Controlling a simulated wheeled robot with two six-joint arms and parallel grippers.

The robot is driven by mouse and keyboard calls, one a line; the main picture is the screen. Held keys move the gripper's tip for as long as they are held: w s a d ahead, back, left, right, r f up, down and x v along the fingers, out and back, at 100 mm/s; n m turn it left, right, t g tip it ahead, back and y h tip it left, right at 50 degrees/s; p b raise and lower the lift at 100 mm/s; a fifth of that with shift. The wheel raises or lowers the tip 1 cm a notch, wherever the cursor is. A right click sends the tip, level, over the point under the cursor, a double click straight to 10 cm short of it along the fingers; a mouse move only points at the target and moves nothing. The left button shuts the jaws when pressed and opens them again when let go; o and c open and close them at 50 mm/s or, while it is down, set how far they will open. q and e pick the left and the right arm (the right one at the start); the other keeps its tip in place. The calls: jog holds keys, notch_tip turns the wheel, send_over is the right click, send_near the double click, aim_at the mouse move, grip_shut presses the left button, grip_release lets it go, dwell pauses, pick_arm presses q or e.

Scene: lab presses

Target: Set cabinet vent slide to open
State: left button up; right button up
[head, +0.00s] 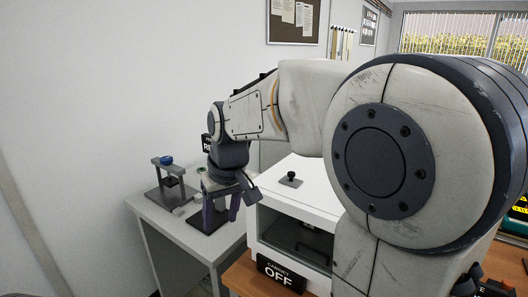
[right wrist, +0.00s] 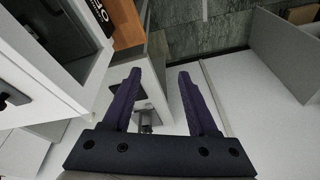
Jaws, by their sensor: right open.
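The white cabinet (head: 310,172) stands right of my right gripper in the head view, with a dark window in its front. On its top a black knob (head: 291,176) sits on a small dark plate, which looks like the vent slide. My right gripper (head: 220,212) points down left of the cabinet, apart from the knob. In the right wrist view the gripper (right wrist: 161,78) is open, with nothing between its purple fingers. A black knob (right wrist: 12,95) shows at that view's left edge on a white cabinet face. My left gripper is not in view.
A black sign reading "CABINET OFF" (head: 279,274) stands before the cabinet on a wooden surface (head: 238,274). A small stand with a blue knob (head: 166,160) is on the grey-white table (head: 152,210) at left. My right arm hides the cabinet's right part.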

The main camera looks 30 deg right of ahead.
jog(key=w+d+r+m+h+p, duration=0.1)
jog(key=w+d+r, duration=0.1)
jog(key=d+r, duration=0.3)
jog(key=w+d+r+m+p, duration=0.1)
jog(key=d+r+m, duration=0.15)
jog(key=d, duration=0.55)
jog(key=m+t+h+p, duration=0.1)
jog(key=p, duration=0.1)
send_near(292, 172)
jog(key=x, duration=0.4)
jog(key=p+x, duration=0.1)
jog(key=x, duration=0.2)
jog(key=shift+a+f, duration=0.15)
jog(key=shift+f, duration=0.3)
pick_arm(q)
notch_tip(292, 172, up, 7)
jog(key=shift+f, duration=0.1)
pick_arm(e)
jog(key=shift+c, duration=0.3)
grip_shut()
jog(key=shift+r, duration=0.1)
